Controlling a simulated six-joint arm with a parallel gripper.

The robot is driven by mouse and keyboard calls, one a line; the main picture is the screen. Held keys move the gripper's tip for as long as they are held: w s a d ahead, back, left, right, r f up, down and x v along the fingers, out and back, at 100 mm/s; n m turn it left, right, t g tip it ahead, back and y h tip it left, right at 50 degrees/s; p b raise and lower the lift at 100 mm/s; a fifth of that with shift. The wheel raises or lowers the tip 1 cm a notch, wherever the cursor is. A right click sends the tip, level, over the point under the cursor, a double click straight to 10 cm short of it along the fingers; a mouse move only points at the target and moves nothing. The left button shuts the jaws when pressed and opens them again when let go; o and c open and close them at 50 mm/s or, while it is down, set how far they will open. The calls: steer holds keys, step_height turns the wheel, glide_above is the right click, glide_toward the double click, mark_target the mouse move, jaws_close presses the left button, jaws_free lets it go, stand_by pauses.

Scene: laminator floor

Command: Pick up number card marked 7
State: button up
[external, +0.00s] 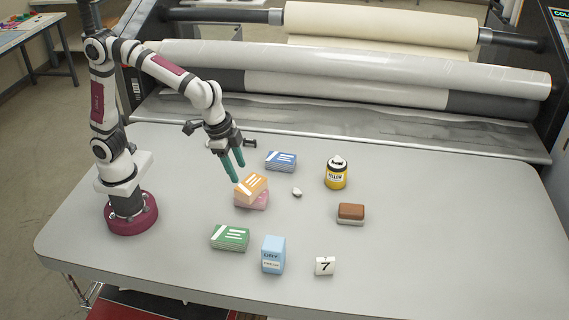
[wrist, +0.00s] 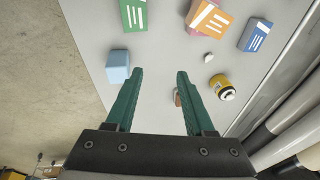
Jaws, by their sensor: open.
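The number card marked 7 (external: 325,266) is a small white block with a black 7, at the front of the table in the external view. It lies right of the light blue box (external: 273,255). I cannot make it out in the wrist view. My gripper (external: 238,172) has two teal fingers, open and empty, above the table just behind the orange pack, well away from the card. In the wrist view the gripper (wrist: 160,72) fingers stand apart with bare table between their tips.
An orange pack (external: 251,186) sits on a pink one (external: 252,202). Green (external: 230,237) and blue (external: 281,161) packs, a yellow jar (external: 336,174), a brown-topped block (external: 351,213) and a small white lump (external: 297,192) stand around. Laminator rollers (external: 350,70) line the back. The right side is clear.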

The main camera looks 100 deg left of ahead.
steer(key=w+d+f+n, duration=0.2)
steer(key=w+d+f, duration=0.15)
steer(key=w, duration=0.55)
steer(key=n+t, duration=0.2)
glide_toward(322, 259)
steer(key=shift+h, duration=0.4)
steer(key=x, duration=1.2)
steer(key=shift+w+a+f, duration=0.15)
steer(key=shift+a, duration=0.15)
jaws_close()
